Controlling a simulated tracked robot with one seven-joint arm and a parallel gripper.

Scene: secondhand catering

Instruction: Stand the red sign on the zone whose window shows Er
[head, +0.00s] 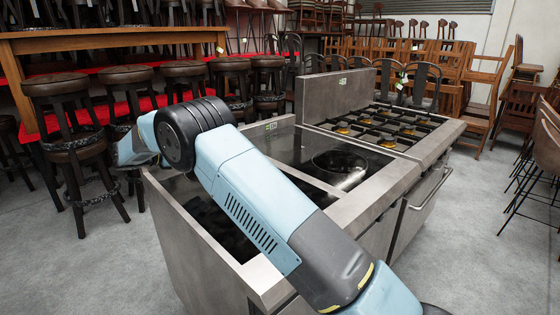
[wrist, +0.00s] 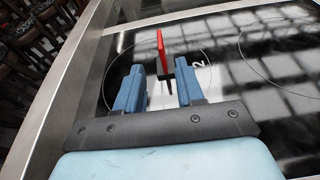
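The red sign (wrist: 161,48) shows in the wrist view as a narrow upright red strip, seen nearly edge-on, with a dark foot below it. It is over a ringed cooking zone (wrist: 112,72) on black glass, beside a white "2". My gripper (wrist: 159,68) has its two blue fingers apart, one on each side of the sign's lower part. A gap shows on the left; whether the right finger touches the foot I cannot tell. A second ringed zone (wrist: 290,60) lies to the right. No window reading "Er" is legible. The head view hides the gripper and sign behind my arm.
In the head view, the glass-topped cooker (head: 285,145) has a dark round bowl-like zone (head: 340,168) at right. A gas range (head: 385,127) with a raised back panel (head: 335,93) adjoins it. Stools (head: 70,125) crowd the left; grey floor (head: 470,225) is open at right.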

